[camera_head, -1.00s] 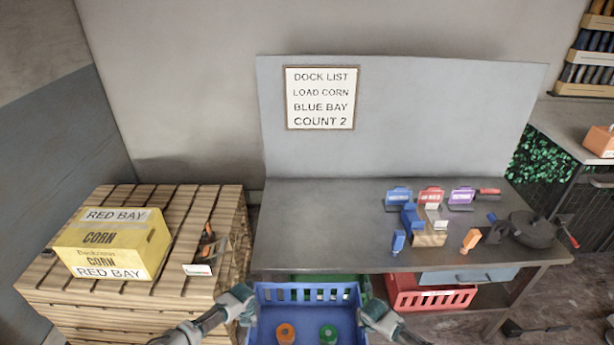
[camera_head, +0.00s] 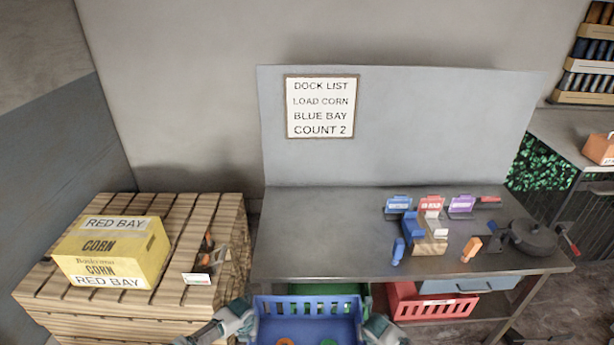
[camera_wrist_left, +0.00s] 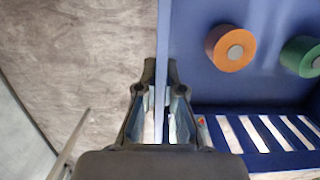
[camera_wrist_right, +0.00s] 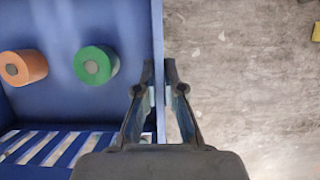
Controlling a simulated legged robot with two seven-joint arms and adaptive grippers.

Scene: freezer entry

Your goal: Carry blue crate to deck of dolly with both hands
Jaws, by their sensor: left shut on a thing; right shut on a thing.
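The blue crate (camera_head: 306,310) is at the bottom centre of the head view, in front of the workbench, its lower part cut off by the frame. My left gripper (camera_head: 240,320) is shut on its left wall; the left wrist view shows the fingers (camera_wrist_left: 160,100) on either side of the thin wall. My right gripper (camera_head: 376,328) is on the right wall; the right wrist view shows its fingers (camera_wrist_right: 158,100) shut on that wall. An orange roll (camera_wrist_left: 231,48) and a green roll (camera_wrist_right: 96,65) lie inside the crate. No dolly is identifiable.
A pallet stack (camera_head: 226,215) at left holds a yellow corn box (camera_head: 110,252). The grey workbench (camera_head: 330,230) carries small tools and a pan (camera_head: 532,238). A red crate (camera_head: 430,303) and a green crate (camera_head: 330,289) are beneath it. A dock list sign (camera_head: 320,106) hangs behind.

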